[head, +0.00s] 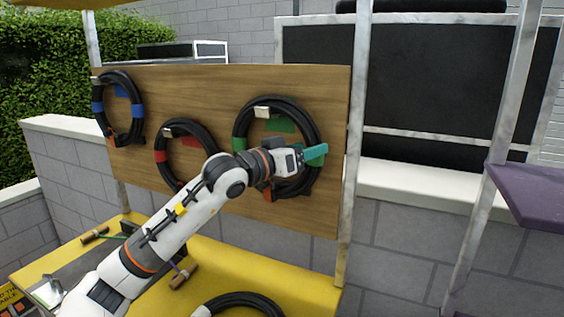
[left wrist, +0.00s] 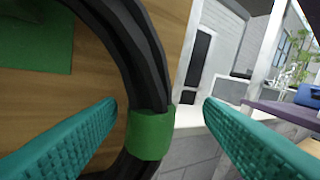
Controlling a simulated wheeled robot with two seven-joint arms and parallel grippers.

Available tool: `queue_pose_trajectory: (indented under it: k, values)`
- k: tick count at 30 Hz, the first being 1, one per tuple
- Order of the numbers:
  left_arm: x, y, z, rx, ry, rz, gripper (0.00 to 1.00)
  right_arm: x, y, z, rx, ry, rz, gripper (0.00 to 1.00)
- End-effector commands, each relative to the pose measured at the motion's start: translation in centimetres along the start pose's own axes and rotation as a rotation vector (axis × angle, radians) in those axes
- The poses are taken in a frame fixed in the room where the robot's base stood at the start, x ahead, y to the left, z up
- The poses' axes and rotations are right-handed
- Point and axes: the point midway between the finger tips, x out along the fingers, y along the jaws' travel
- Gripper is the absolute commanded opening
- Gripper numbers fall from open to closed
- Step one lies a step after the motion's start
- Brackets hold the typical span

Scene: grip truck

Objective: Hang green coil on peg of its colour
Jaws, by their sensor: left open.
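The green coil (head: 241,118), a black cable ring with green bands, hangs on the wooden board at the right, in front of a green patch (head: 281,124). A pale peg-like block (head: 262,112) shows at the top of its ring. My left gripper (head: 316,154) is at the coil's right side, with teal fingers open. In the left wrist view, the coil's green band (left wrist: 150,134) lies between the two spread fingers (left wrist: 160,108), nearer the left one; I cannot tell whether they touch. A green patch (left wrist: 38,42) shows there too. My right gripper is out of view.
A blue-banded coil (head: 104,82) and a red-banded coil (head: 165,135) hang farther left on the board (head: 222,82). Another black coil (head: 243,298) lies on the yellow bench (head: 305,290). A metal post (head: 354,130) stands just right of the board.

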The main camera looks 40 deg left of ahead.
Motion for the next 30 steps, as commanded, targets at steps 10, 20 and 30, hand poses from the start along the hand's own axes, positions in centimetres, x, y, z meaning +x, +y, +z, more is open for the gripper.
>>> queue_pose_trajectory:
  k: [10,20,30]
  values:
    - [-6.4,0.2,-0.7,0.007,0.0,0.002,0.61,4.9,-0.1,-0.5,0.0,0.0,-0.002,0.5]
    - [-9.1,0.0,-0.2,0.003,-0.003,0.0,0.61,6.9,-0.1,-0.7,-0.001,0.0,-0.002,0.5]
    - [-9.6,-0.1,0.2,0.005,-0.004,-0.002,0.61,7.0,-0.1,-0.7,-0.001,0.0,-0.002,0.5]
